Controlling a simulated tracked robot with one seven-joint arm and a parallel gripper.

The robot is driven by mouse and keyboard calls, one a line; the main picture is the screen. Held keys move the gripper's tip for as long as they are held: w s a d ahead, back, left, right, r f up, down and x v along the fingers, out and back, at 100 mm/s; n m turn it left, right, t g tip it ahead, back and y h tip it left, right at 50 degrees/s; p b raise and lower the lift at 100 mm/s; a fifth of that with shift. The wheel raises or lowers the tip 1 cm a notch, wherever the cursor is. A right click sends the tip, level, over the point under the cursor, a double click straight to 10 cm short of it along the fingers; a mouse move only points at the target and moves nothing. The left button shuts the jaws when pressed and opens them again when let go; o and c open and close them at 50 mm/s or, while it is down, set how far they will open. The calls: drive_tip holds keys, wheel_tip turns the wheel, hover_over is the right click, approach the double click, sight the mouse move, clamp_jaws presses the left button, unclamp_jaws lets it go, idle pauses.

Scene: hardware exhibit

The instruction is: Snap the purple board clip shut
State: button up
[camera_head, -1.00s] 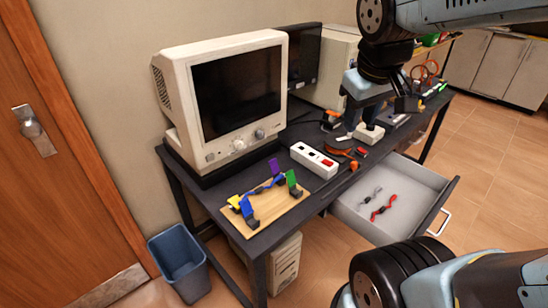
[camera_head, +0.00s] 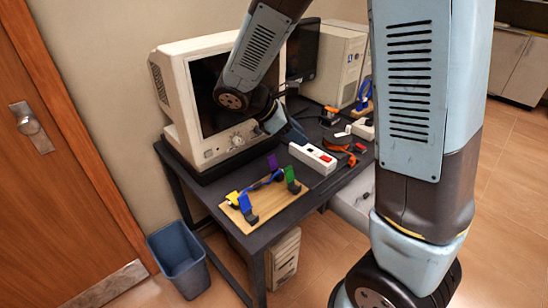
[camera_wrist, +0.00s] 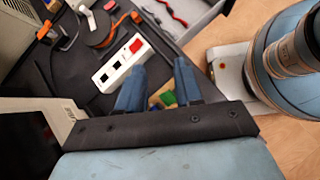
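The purple clip (camera_head: 272,162) stands upright at the back edge of the wooden board (camera_head: 262,216), its flap apparently raised. A blue cable (camera_head: 262,183) runs across the board among the clips. The green clip (camera_head: 291,180), blue clip (camera_head: 247,208) and yellow clip (camera_head: 233,198) are on the board too. My gripper (camera_wrist: 158,85) is open and empty, its two fingers apart in the wrist view. In the head view it is in front of the monitor, above and behind the board, partly hidden by my arm. The purple clip is not visible in the wrist view; a bit of the green clip (camera_wrist: 168,97) shows.
The monitor (camera_head: 170,110) stands close behind my gripper. A white power strip (camera_head: 313,158) with a red switch lies right of the board. Orange tools (camera_head: 338,143) lie farther right. A blue bin (camera_head: 180,262) stands on the floor at the left.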

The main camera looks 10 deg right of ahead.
sight(274, 157)
drive_tip(key=w+a+f+n+t+h, duration=0.1)
drive_tip(key=a+f+n, duration=0.2)
drive_tip(key=w+a+f+n+t+h, duration=0.1)
drive_tip(key=w+a+f+n+t, duration=0.1)
drive_tip(key=a+f+n, duration=0.1)
drive_tip(key=w+a+f+n+t+h, duration=0.1)
drive_tip(key=w+a+f+n, duration=0.1)
drive_tip(key=a+f+n, duration=0.1)
drive_tip(key=shift+w+a+f+n+t+h, duration=0.1)
drive_tip(key=shift+a+f+n+t+h, duration=0.1)
drive_tip(key=shift+a+f, duration=0.3)
drive_tip(key=shift+w+a+f+n+t+h, duration=0.1)
drive_tip(key=shift+a+f+t, duration=0.15)
drive_tip(key=shift+f, duration=0.4)
drive_tip(key=shift+w+d+f, duration=0.1)
drive_tip(key=shift+w+f, duration=0.3)
drive_tip(key=shift+x, duration=3.7)
drive_tip(key=shift+c, duration=0.2)
clamp_jaws()
drive_tip(key=shift+a, duration=0.25)
drive_tip(key=shift+d, duration=0.15)
